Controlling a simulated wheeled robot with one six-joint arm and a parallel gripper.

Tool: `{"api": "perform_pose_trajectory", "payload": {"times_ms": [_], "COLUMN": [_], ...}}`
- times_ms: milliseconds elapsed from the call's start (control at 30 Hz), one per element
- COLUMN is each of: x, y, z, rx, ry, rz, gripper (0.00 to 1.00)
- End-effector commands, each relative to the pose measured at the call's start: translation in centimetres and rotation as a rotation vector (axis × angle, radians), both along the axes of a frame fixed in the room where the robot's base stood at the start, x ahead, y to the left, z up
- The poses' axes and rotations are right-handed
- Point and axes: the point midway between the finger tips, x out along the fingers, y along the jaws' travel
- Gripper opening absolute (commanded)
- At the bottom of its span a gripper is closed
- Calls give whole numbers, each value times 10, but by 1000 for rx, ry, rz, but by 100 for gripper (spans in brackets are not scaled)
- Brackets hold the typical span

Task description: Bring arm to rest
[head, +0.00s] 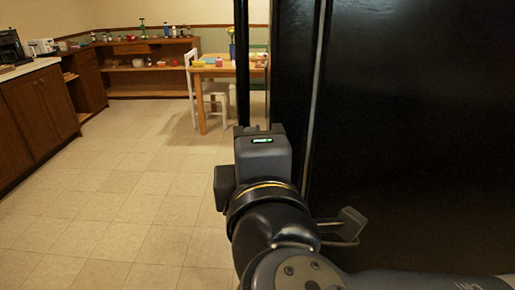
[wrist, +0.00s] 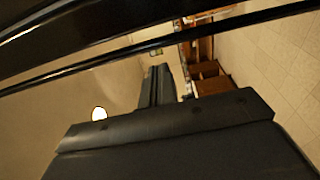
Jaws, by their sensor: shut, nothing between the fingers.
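My arm reaches up from the bottom of the head view, and my gripper (head: 262,134) is at its far end, seen from behind. The fingertips are hidden there by the gripper's own body. In the wrist view, the two dark fingers of my gripper (wrist: 157,84) are together, with nothing seen between them. In the head view, the gripper is just left of a tall glossy black panel (head: 410,120). I cannot tell whether it touches the panel.
A thin black upright bar (head: 242,60) stands behind the gripper. A brown cabinet with a pale counter (head: 35,100) is at left. A wooden table (head: 228,71) with small items and a white chair (head: 197,88) stand farther back. The tiled floor (head: 120,200) at left is clear.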

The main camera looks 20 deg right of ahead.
Motion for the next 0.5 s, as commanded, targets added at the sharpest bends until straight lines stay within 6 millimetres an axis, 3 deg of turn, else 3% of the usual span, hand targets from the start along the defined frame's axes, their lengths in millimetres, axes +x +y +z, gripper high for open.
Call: {"api": "perform_pose_trajectory", "payload": {"times_ms": [500], "x": [-15], "y": [0], "z": [0], "rx": [2], "ry": [0], "rz": [0], "gripper": [0]}}
